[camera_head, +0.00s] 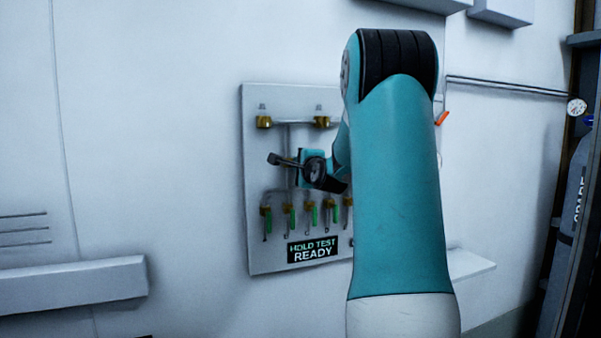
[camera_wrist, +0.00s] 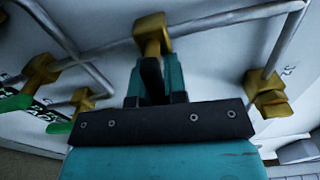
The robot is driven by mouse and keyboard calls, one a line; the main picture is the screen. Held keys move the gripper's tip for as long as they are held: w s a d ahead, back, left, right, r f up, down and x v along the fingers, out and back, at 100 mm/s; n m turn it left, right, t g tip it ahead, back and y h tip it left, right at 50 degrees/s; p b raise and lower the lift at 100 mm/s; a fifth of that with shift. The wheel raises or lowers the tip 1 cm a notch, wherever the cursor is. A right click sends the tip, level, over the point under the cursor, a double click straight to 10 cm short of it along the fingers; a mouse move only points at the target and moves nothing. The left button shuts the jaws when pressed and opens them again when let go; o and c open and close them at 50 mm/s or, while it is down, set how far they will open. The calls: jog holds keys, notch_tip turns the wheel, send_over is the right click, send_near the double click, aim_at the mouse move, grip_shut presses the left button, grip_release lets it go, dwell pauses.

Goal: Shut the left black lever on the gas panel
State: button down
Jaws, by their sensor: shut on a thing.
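The grey gas panel (camera_head: 263,254) hangs on the wall in the head view, partly behind my arm. My gripper (camera_head: 286,160) is in front of its upper middle. In the wrist view my gripper (camera_wrist: 153,68) is shut on a black lever (camera_wrist: 151,78), with one teal finger on each side. The lever joins a brass valve (camera_wrist: 152,32) on a grey pipe. In the head view I cannot clearly separate the lever from the dark gripper parts. The panel's right side is hidden by my arm.
Several green levers (camera_head: 289,220) hang from brass valves low on the panel, above a "HOLD TEST READY" display (camera_head: 312,250). Brass fittings (camera_head: 264,122) sit near the top. A grey ledge (camera_head: 70,285) is at left; a gas cylinder (camera_head: 575,190) is at far right.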

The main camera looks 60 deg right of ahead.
jog(key=shift+r+n+b, duration=0.1)
jog(key=shift+n+b, duration=0.2)
jog(key=shift+n, duration=0.3)
jog(key=c, duration=1.2)
grip_release()
jog(key=shift+o, duration=0.2)
jog(key=b+v, duration=0.3)
jog(key=v, duration=1.4)
jog(key=shift+s+b, duration=0.2)
jog(key=shift+b, duration=0.1)
jog(key=shift+a, duration=0.1)
